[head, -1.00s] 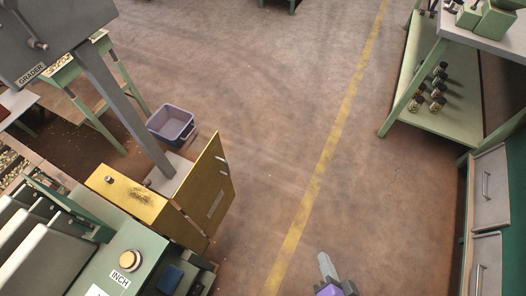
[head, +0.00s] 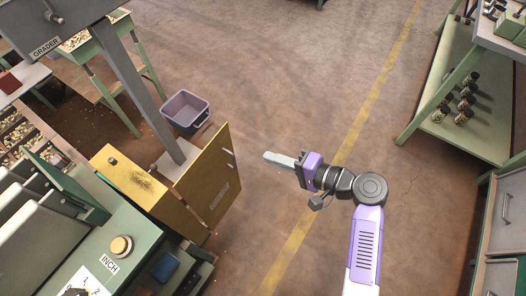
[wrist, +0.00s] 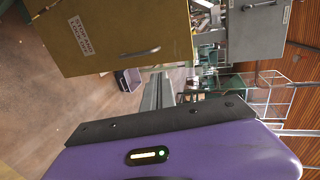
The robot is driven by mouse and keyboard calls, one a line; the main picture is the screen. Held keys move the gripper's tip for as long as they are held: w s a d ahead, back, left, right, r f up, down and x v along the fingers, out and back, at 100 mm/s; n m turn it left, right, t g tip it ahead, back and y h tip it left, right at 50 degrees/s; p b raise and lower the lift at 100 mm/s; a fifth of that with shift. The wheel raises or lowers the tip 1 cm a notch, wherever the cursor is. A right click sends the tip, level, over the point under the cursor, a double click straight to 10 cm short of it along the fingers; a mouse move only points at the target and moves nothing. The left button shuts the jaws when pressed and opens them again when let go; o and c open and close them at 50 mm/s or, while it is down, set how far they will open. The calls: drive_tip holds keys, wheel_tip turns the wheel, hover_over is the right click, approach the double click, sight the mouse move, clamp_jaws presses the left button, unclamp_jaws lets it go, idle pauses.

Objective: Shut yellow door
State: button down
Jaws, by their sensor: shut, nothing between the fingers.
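The yellow door (head: 212,186) stands open in the head view, swung out from the yellow cabinet (head: 132,184) under the grader. A small handle shows near its upper edge. In the wrist view the yellow door (wrist: 105,30) fills the upper left, with a label and a bar handle (wrist: 139,52). My gripper (head: 270,157) is shut and empty. It is to the right of the door, apart from it, with its fingers pointing left toward the door's free edge. In the wrist view the shut fingers (wrist: 158,92) lie below and right of the door.
A grey-purple bin (head: 186,110) sits on the floor behind the door. The green machine with the INCH button (head: 121,246) is at the lower left. A green shelf (head: 440,125) with jars and grey drawers (head: 503,215) stand at the right. Open floor lies between.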

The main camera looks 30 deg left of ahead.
sight(228, 141)
drive_tip(key=x, duration=0.8)
drive_tip(key=r+x, duration=0.1)
drive_tip(key=x, duration=0.3)
drive_tip(key=shift+a+f, duration=0.1)
drive_tip(key=shift+a, duration=0.2)
drive_tip(key=shift+a+b, duration=0.1)
drive_tip(key=shift+b, duration=0.4)
